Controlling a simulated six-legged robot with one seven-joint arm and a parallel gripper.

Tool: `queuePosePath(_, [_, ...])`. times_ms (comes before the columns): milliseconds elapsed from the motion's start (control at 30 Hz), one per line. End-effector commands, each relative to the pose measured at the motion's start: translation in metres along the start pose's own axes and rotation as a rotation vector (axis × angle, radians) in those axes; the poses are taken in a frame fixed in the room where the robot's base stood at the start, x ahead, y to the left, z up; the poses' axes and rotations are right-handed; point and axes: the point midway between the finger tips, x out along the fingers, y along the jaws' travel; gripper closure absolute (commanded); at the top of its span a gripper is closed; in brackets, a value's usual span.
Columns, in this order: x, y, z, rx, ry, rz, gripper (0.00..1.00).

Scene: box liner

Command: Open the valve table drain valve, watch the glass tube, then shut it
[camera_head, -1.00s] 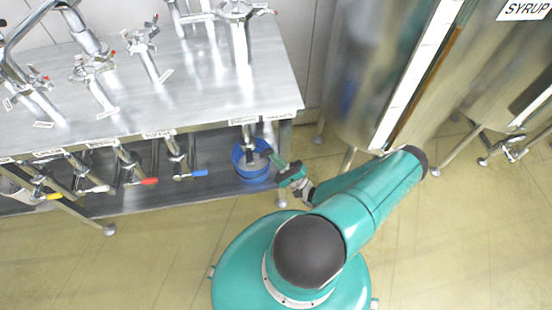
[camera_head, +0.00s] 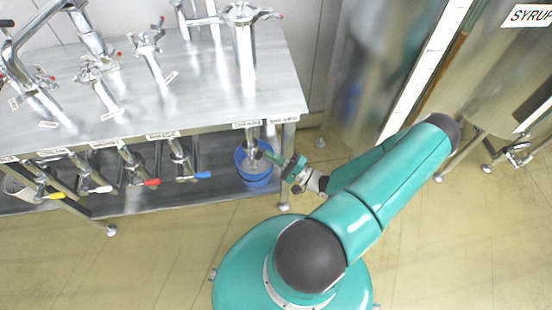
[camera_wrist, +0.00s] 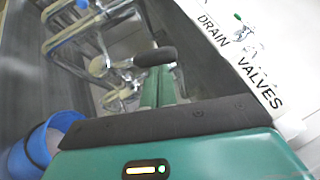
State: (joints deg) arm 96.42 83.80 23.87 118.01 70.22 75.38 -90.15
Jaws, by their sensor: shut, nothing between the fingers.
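The valve table (camera_head: 215,95) has a pipe fitting, seemingly the drain valve (camera_head: 253,135), under a label at its front right corner. A blue bucket (camera_head: 256,172) stands below it on the lower shelf and also shows in the wrist view (camera_wrist: 38,145). My gripper (camera_head: 268,156) is shut and empty, close beside the fitting and above the bucket's right side. In the wrist view, my fingers (camera_wrist: 159,88) lie together beside a dark rounded piece (camera_wrist: 155,57); I cannot tell whether they touch it.
Several valves with blue (camera_head: 203,175), red (camera_head: 151,183), white and yellow handles line the table's front. A steel tank marked SYRUP (camera_head: 500,80) stands at right. A DRAIN VALVES sign (camera_wrist: 240,60) is near the gripper. The floor in front is clear.

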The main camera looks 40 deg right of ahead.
Motion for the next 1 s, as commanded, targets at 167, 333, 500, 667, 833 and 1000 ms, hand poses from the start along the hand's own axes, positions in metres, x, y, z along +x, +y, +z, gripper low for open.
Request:
queuePosePath(167, [0.009,-0.006,0.006,-0.072,-0.002,0.107,1.0])
queuePosePath(333, [0.015,-0.008,0.01,-0.081,0.0,0.12,1.0])
queuePosePath(500, [0.019,-0.009,0.012,-0.08,0.0,0.119,1.0])
queuePosePath(667, [0.02,-0.009,0.013,-0.08,0.0,0.119,1.0])
queuePosePath(833, [0.02,-0.009,0.013,-0.08,0.001,0.119,1.0])
queuePosePath(1000, [0.02,-0.009,0.013,-0.08,0.001,0.119,1.0])
